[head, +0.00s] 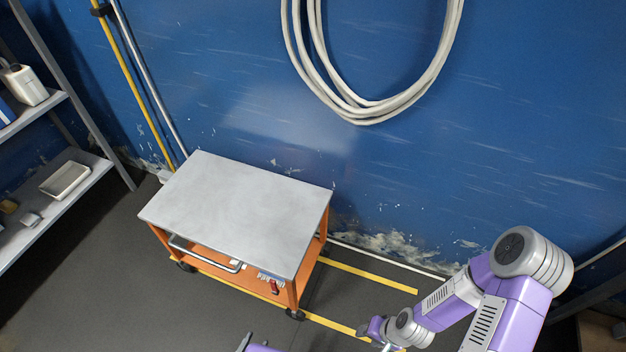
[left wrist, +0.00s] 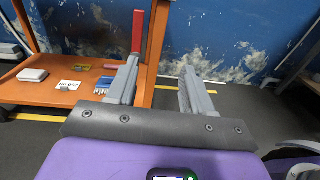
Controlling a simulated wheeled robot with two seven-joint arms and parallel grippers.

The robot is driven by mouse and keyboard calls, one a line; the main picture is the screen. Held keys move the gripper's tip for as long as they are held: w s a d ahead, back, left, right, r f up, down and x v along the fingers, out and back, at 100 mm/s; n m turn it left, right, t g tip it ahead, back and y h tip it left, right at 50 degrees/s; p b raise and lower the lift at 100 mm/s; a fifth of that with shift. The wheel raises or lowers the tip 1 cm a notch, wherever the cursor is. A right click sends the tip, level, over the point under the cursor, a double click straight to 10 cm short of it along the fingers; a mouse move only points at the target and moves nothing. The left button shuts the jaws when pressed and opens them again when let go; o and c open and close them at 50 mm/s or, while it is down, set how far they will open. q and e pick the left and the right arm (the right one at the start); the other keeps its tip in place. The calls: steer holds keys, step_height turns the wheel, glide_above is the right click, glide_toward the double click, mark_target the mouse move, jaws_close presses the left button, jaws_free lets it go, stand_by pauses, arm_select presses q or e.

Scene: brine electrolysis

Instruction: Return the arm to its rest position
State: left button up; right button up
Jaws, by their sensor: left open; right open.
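My left gripper (left wrist: 160,68) shows in the left wrist view with its two grey fingers apart and nothing between them. In the head view only a small part of it (head: 246,344) shows at the bottom edge, in front of the cart. My right arm (head: 520,290) comes in from the right in the head view, bent, with its purple and grey links reaching down-left. My right gripper (head: 386,346) is only partly in view at the bottom edge, and I see nothing held in it.
A cart with a bare grey top (head: 240,205) and an orange lower shelf (left wrist: 40,85) stands by the blue wall. Small items, including a white box (left wrist: 32,75), lie on the lower shelf. Grey shelving (head: 60,195) stands at the left. Floor left of the cart is clear.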

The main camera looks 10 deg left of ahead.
arm_select(q)
steer(key=d+r+m+g+h, duration=0.35)
steer(key=d+m+g, duration=0.25)
steer(key=m+g, duration=0.3)
steer(key=d+r+m+g+h, duration=0.3)
steer(key=d+m+g+h, duration=0.2)
steer(key=d+m+g, duration=0.35)
steer(key=w+r+m+y, duration=0.8)
steer(key=r+m, duration=0.2)
steer(key=m, duration=0.3)
steer(key=shift+d, duration=0.2)
steer(key=shift+t, duration=0.25)
steer(key=shift+c, duration=0.8)
steer(key=shift+a, duration=0.15)
